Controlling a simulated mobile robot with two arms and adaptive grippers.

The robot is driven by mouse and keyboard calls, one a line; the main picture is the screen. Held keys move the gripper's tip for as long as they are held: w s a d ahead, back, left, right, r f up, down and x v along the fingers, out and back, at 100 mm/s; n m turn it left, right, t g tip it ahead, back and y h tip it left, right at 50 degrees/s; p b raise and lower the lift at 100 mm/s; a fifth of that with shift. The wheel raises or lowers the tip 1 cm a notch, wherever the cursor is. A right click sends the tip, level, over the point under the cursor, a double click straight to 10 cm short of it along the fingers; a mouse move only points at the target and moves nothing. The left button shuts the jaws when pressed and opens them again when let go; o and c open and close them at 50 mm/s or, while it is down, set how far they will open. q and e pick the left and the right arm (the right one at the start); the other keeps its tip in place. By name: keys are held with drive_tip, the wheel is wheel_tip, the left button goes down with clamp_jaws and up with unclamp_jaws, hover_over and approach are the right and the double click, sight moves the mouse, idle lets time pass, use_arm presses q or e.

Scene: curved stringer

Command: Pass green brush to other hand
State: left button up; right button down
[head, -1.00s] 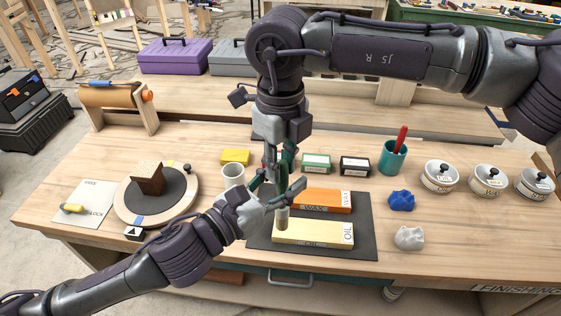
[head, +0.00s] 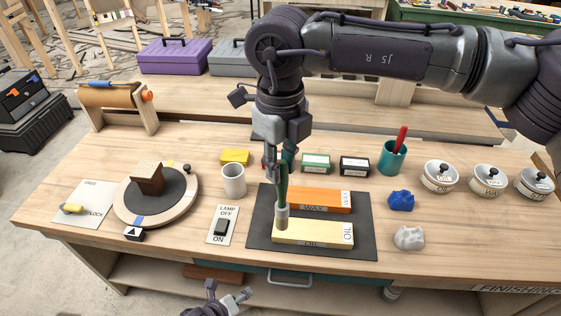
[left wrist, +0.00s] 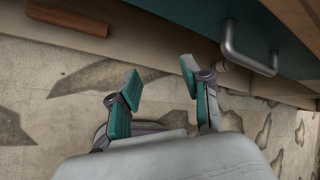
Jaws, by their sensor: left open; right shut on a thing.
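The green brush (head: 282,192) hangs upright with its pale ferrule end down, over the dark mat and in front of the orange and yellow blocks. My right gripper (head: 281,160) is shut on its upper part. My left gripper (head: 232,299) is low at the bottom edge of the head view, in front of the bench and well apart from the brush. In the left wrist view its two teal-padded fingers (left wrist: 160,92) are spread with nothing between them.
The dark mat (head: 366,240) holds an orange WAX block (head: 325,200) and a yellow OIL block (head: 310,232). A white cup (head: 233,181), a lamp switch (head: 222,226) and a turntable (head: 126,207) stand left. The bench front has a drawer handle (head: 290,283).

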use_arm(q)
drive_tip(key=s+a+f+n+g+y, duration=0.1)
drive_tip(key=s+a+f+n+g, duration=0.1)
drive_tip(key=s+a+f+n, duration=0.4)
drive_tip(key=s+a+f+n+g+y, duration=0.1)
drive_tip(key=s+a+f+n+y, duration=0.15)
drive_tip(key=s+f+n, duration=0.6)
drive_tip(key=s+f+n+g, duration=0.2)
drive_tip(key=s+f+n, duration=0.3)
drive_tip(key=s, duration=0.3)
drive_tip(key=s+f+n+g, duration=0.1)
drive_tip(key=s+f+n, duration=0.5)
drive_tip(key=s+n, duration=0.1)
drive_tip(key=shift+s+a+n+g, duration=0.2)
drive_tip(key=shift+s+n+g, duration=0.2)
drive_tip(key=shift+s, duration=0.15)
